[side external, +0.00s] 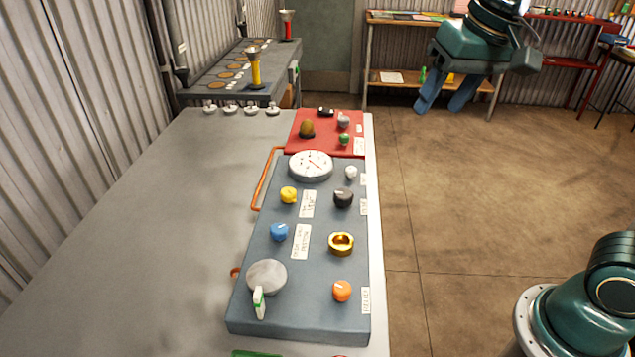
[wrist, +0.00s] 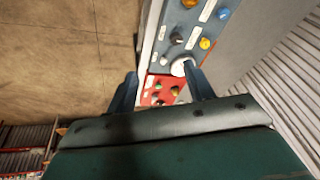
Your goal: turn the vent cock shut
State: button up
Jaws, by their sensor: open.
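A blue-grey panel (side external: 315,215) lies on the bench with several knobs on it. They include a yellow knob (side external: 288,195), a blue knob (side external: 279,231), a black knob (side external: 343,198), a small white knob (side external: 351,172) and an orange knob (side external: 342,291). A gold ring fitting (side external: 341,243) and a grey disc (side external: 267,276) with a white-and-green lever (side external: 259,302) are also there. The labels are too small to read, so I cannot tell which is the vent cock. My gripper (side external: 444,100) is open and empty, up and right of the panel, touching nothing.
A round white gauge (side external: 311,165) sits at the panel's far end. Beyond it is a red panel (side external: 326,130) with small knobs. An orange handle (side external: 265,178) runs along the left side. The grey bench (side external: 150,215) is clear to the left.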

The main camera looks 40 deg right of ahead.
jog(key=w+a+m+g, duration=0.1)
jog(key=w+a+m, duration=0.15)
jog(key=w, duration=0.55)
jog(key=m+g, duration=0.3)
jog(key=m, duration=0.2)
send_over(288, 191)
notch_tip(288, 191, down, 12)
jog(key=shift+r, duration=0.25)
jog(key=shift+f, duration=0.15)
notch_tip(288, 191, down, 14)
jog(key=shift+r, duration=0.2)
jog(key=c, duration=1)
